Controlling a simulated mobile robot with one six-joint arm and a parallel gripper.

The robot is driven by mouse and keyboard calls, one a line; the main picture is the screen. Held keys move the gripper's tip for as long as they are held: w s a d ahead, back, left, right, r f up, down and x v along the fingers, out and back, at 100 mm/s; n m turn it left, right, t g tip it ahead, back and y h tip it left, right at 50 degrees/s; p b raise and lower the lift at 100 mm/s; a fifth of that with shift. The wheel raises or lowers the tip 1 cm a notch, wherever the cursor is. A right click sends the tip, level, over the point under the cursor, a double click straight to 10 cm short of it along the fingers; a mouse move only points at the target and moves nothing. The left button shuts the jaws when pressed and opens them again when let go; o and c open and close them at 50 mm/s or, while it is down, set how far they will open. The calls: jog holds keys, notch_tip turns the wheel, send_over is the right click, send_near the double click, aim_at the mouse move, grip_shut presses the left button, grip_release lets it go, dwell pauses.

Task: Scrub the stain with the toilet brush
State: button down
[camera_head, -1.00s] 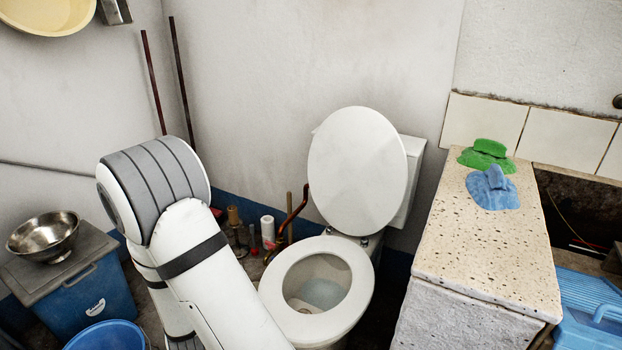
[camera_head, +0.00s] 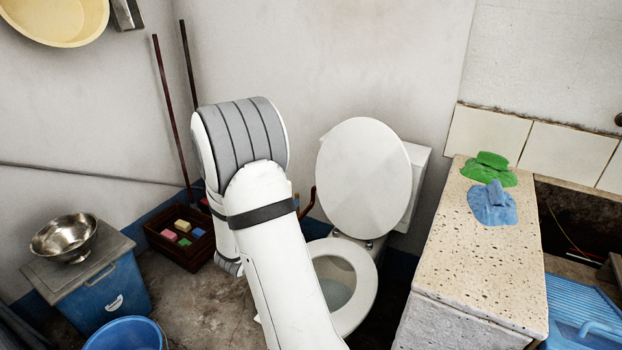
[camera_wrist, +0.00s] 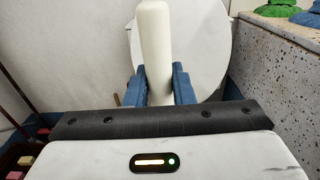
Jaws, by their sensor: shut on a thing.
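In the wrist view my gripper (camera_wrist: 158,85) is shut on a white, upright, rounded handle, which I take as the toilet brush (camera_wrist: 155,40). Its lower end is hidden behind the gripper body. The raised white toilet lid stands behind it in that view. In the head view the toilet (camera_head: 345,285) has its lid (camera_head: 365,178) up and its seat down, and my arm covers the left part of the bowl. My gripper and the brush are hidden there behind the arm. No stain can be made out in the visible part of the bowl.
A speckled stone block (camera_head: 480,250) stands right of the toilet, with a green cloth (camera_head: 490,168) and a blue cloth (camera_head: 492,203) on top. At left are a blue bin (camera_head: 100,295), a blue bucket (camera_head: 125,335) and a dark crate (camera_head: 180,240) of sponges. Some floor between is clear.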

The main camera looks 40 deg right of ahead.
jog(key=s+d+r+m+g+h+p, duration=0.1)
jog(key=s+d+r+m+g+p, duration=0.1)
jog(key=s+d+r+m+g, duration=0.3)
notch_tip(320, 180, down, 27)
jog(key=w+n+b, duration=0.1)
jog(key=n+b, duration=0.1)
jog(key=b, duration=1.6)
jog(key=shift+d+t+b, duration=0.3)
jog(key=shift+d+t, duration=0.1)
jog(key=shift+f+b, duration=0.75)
jog(key=shift+f, duration=0.2)
jog(key=shift+s, duration=0.1)
jog(key=shift+s+a, duration=0.45)
jog(key=shift+s, duration=0.35)
jog(key=shift+s+a, duration=0.4)
jog(key=shift+s, duration=0.35)
